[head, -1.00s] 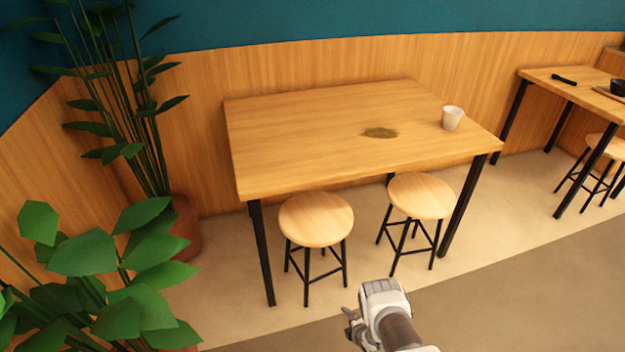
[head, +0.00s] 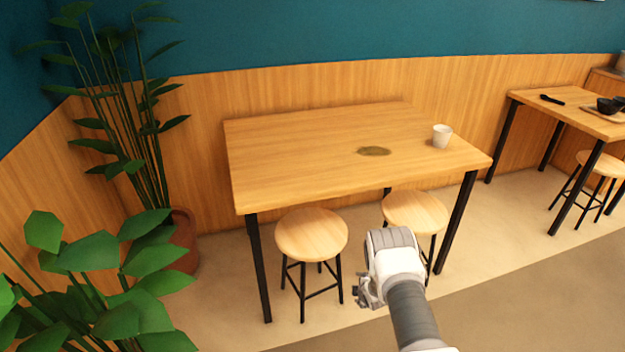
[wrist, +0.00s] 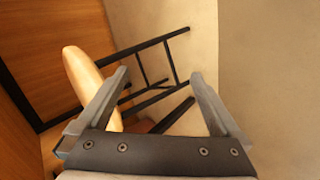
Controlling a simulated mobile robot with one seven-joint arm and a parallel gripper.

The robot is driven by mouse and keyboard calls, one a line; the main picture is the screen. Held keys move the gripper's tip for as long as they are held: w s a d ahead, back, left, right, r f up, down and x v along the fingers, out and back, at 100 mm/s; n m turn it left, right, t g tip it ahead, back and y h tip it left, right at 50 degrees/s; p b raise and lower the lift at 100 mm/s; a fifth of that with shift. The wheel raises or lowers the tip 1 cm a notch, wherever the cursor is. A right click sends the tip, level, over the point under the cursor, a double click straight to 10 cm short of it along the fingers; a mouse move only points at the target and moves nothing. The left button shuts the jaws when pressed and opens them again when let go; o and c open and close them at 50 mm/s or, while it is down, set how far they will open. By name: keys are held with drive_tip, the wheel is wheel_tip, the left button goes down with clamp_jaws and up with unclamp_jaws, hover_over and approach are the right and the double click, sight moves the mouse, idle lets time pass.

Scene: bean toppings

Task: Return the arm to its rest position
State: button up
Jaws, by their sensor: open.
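My arm shows in the head view, raised in front of the table (head: 300,150) and partly covering the right stool. My gripper is at its left end, small and partly hidden in that view. In the wrist view my gripper (wrist: 157,88) has its two fingers wide apart with nothing between them in grasp. A stool's round wooden seat (wrist: 85,75) shows beyond the left finger, with its black legs behind.
A dark patch (head: 374,151) and a white cup (head: 442,136) are on the table. Two stools stand in front, the left one (head: 311,235) and the right one (head: 415,211). Plants (head: 110,280) fill the left. A second table (head: 570,110) stands right. Floor at lower right is clear.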

drive_tip(key=w+d+r+m+h, duration=0.1)
drive_tip(key=w+r+m, duration=0.1)
drive_tip(key=r, duration=0.8)
drive_tip(key=w+d+r+m, duration=0.1)
drive_tip(key=w+r+m, duration=0.1)
drive_tip(key=r, duration=0.8)
drive_tip(key=s+r+m, duration=0.2)
drive_tip(key=r, duration=0.7)
drive_tip(key=s+r+m, duration=0.2)
drive_tip(key=s+r, duration=0.1)
drive_tip(key=r, duration=0.6)
drive_tip(key=s+a+r+m+g, duration=0.15)
drive_tip(key=s+r+m, duration=0.35)
drive_tip(key=s+r, duration=1.1)
drive_tip(key=s+a+r+m+g, duration=0.1)
drive_tip(key=s+r+m, duration=0.1)
drive_tip(key=s, duration=1)
drive_tip(key=s+a+r+m, duration=0.1)
drive_tip(key=s+r+m, duration=0.15)
drive_tip(key=s, duration=0.95)
wheel_tip(320, 180, up, 16)
drive_tip(key=p, duration=1.6)
drive_tip(key=shift+a+f+p, duration=0.15)
drive_tip(key=shift+a+p, duration=0.05)
drive_tip(key=shift+p, duration=0.1)
